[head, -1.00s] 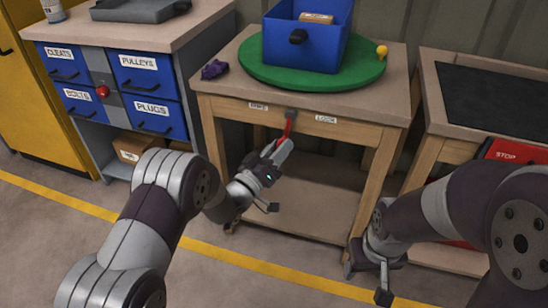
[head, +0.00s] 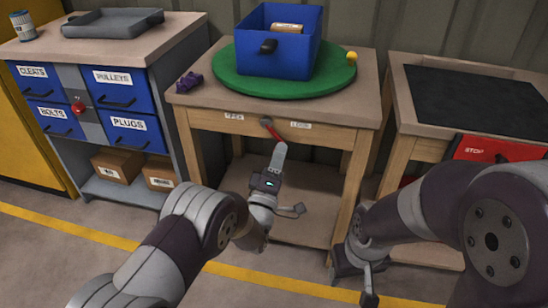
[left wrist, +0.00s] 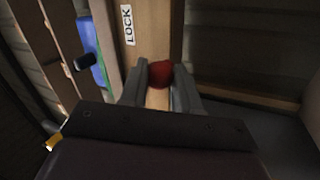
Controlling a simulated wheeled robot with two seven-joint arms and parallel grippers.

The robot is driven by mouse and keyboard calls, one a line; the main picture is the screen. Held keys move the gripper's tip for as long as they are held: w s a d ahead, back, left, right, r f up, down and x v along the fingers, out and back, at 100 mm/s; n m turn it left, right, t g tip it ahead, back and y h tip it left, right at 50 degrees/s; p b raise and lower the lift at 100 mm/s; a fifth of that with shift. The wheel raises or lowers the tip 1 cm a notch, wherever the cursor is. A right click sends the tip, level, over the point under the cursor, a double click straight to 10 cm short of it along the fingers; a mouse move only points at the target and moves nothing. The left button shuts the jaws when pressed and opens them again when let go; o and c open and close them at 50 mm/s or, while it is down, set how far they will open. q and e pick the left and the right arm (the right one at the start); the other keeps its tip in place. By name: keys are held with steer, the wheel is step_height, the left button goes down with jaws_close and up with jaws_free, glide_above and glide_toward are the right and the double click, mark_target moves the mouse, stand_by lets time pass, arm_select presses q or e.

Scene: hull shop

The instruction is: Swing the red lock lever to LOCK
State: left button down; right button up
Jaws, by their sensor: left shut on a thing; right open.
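The red lock lever (head: 274,132) hangs from a grey pivot (head: 266,121) on the front rail of the middle wooden bench. It slants down and to the right, below and left of the LOCK label (head: 300,125). The other label (head: 233,117) is left of the pivot. My left gripper (head: 280,147) is shut on the lever's lower end. In the left wrist view the red knob (left wrist: 160,74) sits between the two fingers, with the LOCK label (left wrist: 127,25) close by. My right gripper (head: 356,274) is open and empty, low at the right, away from the lever.
On the bench top (head: 195,108) are a green turntable (head: 230,78), a blue bin (head: 285,62) and a purple object (head: 189,82). A drawer cabinet (head: 90,75) stands left and another bench (head: 425,135) right. The bench's lower shelf (head: 310,205) is bare.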

arm_select(q)
steer(key=shift+s+d+r+n, duration=0.1)
steer(key=shift+d+n, duration=0.15)
steer(key=shift+n, duration=0.25)
steer(key=c, duration=0.8)
jaws_free()
steer(key=shift+c, duration=0.2)
steer(key=shift+s, duration=0.1)
steer(key=p+v, duration=0.4)
steer(key=v, duration=0.8)
steer(key=shift+s, duration=0.3)
